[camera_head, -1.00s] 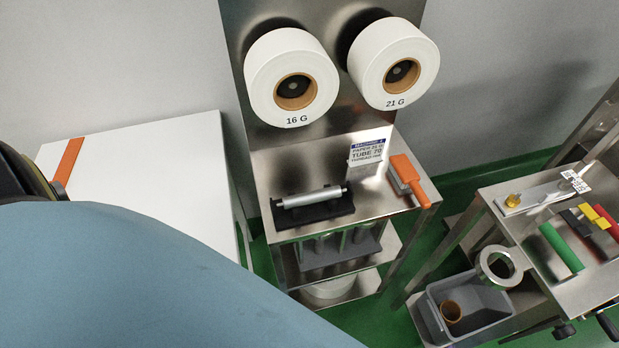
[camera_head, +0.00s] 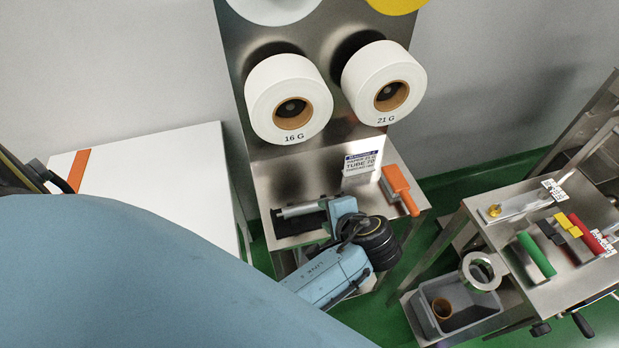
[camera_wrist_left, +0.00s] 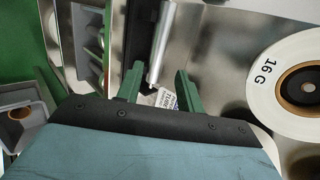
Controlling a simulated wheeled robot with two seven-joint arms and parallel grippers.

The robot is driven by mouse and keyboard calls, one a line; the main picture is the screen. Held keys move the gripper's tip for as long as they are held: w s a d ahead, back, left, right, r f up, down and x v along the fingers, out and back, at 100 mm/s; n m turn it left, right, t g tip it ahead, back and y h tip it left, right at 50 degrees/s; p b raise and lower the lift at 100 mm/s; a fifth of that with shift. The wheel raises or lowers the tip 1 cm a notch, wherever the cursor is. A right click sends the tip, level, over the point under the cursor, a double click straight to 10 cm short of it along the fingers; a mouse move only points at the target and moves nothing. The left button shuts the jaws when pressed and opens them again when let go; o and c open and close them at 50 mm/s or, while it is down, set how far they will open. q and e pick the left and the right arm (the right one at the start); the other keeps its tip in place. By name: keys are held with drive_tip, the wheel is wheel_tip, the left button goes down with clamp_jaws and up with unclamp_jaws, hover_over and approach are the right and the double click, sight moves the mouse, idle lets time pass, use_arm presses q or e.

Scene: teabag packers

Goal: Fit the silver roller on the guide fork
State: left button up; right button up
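The silver roller (camera_head: 302,210) lies on a black cradle (camera_head: 288,226) on the steel shelf below the paper reels. My left gripper (camera_head: 334,213) is low at the right end of the roller, hiding that end in the head view. In the left wrist view its two green fingers (camera_wrist_left: 159,72) stand apart. The near end of the silver roller (camera_wrist_left: 163,40) shows between and just beyond them; I cannot tell whether they touch it. My right gripper is not in view. I cannot make out the guide fork in these frames.
Paper reels marked 16 G (camera_head: 262,108) and 21 G (camera_head: 364,78) hang above. A white table (camera_head: 160,180) at left is mostly bare. A grey bin (camera_head: 476,318) sits at right.

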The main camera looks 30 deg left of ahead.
sight(311, 209)
use_arm(q)
drive_tip(key=x, duration=0.9)
drive_tip(key=shift+s, duration=0.2)
clamp_jaws()
